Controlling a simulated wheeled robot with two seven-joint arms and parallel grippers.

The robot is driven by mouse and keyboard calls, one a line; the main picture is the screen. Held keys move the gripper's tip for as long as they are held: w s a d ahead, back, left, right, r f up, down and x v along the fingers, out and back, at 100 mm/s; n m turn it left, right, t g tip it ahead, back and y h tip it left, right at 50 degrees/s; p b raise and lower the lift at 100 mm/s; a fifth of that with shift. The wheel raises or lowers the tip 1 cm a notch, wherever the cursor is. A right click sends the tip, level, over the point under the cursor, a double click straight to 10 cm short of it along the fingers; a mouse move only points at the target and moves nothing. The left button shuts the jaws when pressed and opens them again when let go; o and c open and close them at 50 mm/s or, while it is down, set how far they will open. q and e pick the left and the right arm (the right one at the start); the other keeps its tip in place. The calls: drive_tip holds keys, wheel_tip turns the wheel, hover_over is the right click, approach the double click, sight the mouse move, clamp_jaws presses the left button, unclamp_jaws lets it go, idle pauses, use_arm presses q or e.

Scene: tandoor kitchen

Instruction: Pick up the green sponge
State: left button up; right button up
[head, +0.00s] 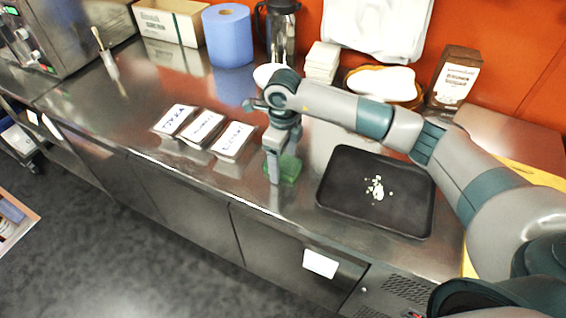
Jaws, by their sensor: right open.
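The green sponge (291,169) lies on the steel counter near its front edge, to the left of the black tray. My right gripper (275,170) points down at the sponge, and its finger covers part of the sponge's left side. The gripper is open. I cannot tell whether the fingers touch the sponge or stand around it. My left gripper is not in the head view.
A black tray (335,200) with pale crumbs stands right of the sponge. Several labelled packets (203,128) lie to the left. A blue paper roll (228,36), a steel flask (281,32), white stacked containers (321,62) and a brown bag (455,78) stand at the back.

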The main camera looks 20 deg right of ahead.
sight(283, 162)
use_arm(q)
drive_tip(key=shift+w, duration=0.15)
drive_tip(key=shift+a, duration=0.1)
use_arm(e)
drive_tip(key=c, duration=1.1)
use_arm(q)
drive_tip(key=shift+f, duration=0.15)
use_arm(e)
drive_tip(key=shift+r, duration=0.1)
